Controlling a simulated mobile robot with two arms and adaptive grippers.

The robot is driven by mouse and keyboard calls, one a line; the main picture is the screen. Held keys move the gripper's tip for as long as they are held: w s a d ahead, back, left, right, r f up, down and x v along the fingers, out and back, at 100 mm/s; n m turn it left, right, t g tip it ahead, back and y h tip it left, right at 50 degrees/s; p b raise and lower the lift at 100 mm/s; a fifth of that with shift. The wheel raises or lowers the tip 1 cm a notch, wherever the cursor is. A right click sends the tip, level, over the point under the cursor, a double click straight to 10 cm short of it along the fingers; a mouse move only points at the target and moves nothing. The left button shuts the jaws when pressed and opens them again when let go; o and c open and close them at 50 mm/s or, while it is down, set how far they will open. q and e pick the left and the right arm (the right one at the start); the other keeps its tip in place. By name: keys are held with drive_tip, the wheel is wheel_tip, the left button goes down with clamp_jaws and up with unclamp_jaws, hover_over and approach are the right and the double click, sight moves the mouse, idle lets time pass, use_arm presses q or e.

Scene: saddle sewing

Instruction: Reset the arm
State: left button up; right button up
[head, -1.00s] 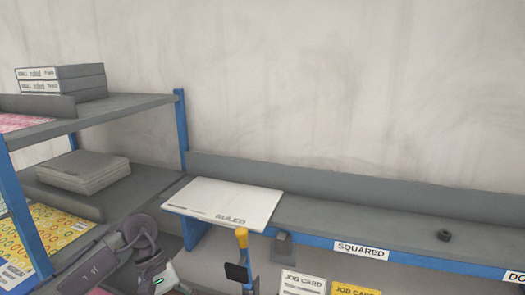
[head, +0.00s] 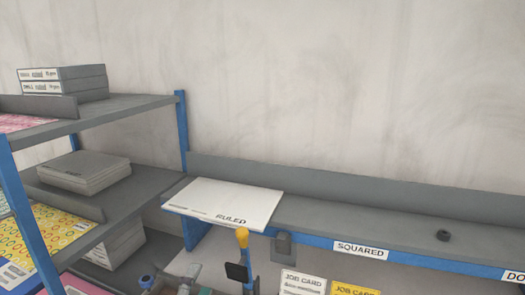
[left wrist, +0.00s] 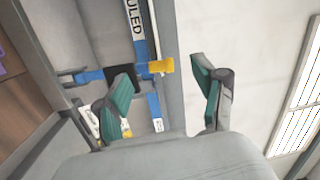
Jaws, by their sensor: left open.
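My left gripper (head: 174,285) shows only in part at the bottom edge of the head view, left of the yellow-topped post (head: 242,238). In the left wrist view my left gripper (left wrist: 160,82) is open, with two green-padded fingers well apart and nothing between them. The yellow tip (left wrist: 160,66) of the post shows beyond the fingers there. My right gripper is in neither view.
A shelf rack (head: 130,107) with stacked boxes (head: 62,79) stands at the left. A white board marked RULED (head: 225,202) lies on the long grey shelf (head: 330,213). A small dark ring (head: 443,235) sits farther right. The wall above is bare.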

use_arm(q)
drive_tip(key=s+a+f+n+g+y, duration=0.2)
drive_tip(key=s+a+f+n+g, duration=0.1)
drive_tip(key=s+f+n+g, duration=0.25)
drive_tip(key=s+a+f+n+g+y, duration=0.2)
drive_tip(key=s+a+f+n+y, duration=0.15)
drive_tip(key=s+f+n, duration=0.35)
drive_tip(key=s+f+n+g+h, duration=0.1)
drive_tip(key=s+f+n+g, duration=0.1)
drive_tip(key=s+f+g, duration=0.35)
drive_tip(key=s+f+n+g+h, duration=0.1)
drive_tip(key=s+f+n+g, duration=0.1)
drive_tip(key=s, duration=0.6)
wheel_tip(320, 180, down, 31)
drive_tip(key=s+g+b, duration=0.2)
drive_tip(key=s+b, duration=0.1)
drive_tip(key=b, duration=0.1)
drive_tip(key=s+a+f+b, duration=0.1)
drive_tip(key=s+f, duration=0.7)
drive_tip(key=f, duration=0.1)
drive_tip(key=s+a+f+b, duration=0.1)
drive_tip(key=s+a+f, duration=0.1)
drive_tip(key=s+f, duration=0.6)
drive_tip(key=shift+a+f+g, duration=0.25)
drive_tip(key=shift+f+g, duration=0.15)
drive_tip(key=shift+f, duration=0.1)
drive_tip(key=shift+y, duration=0.25)
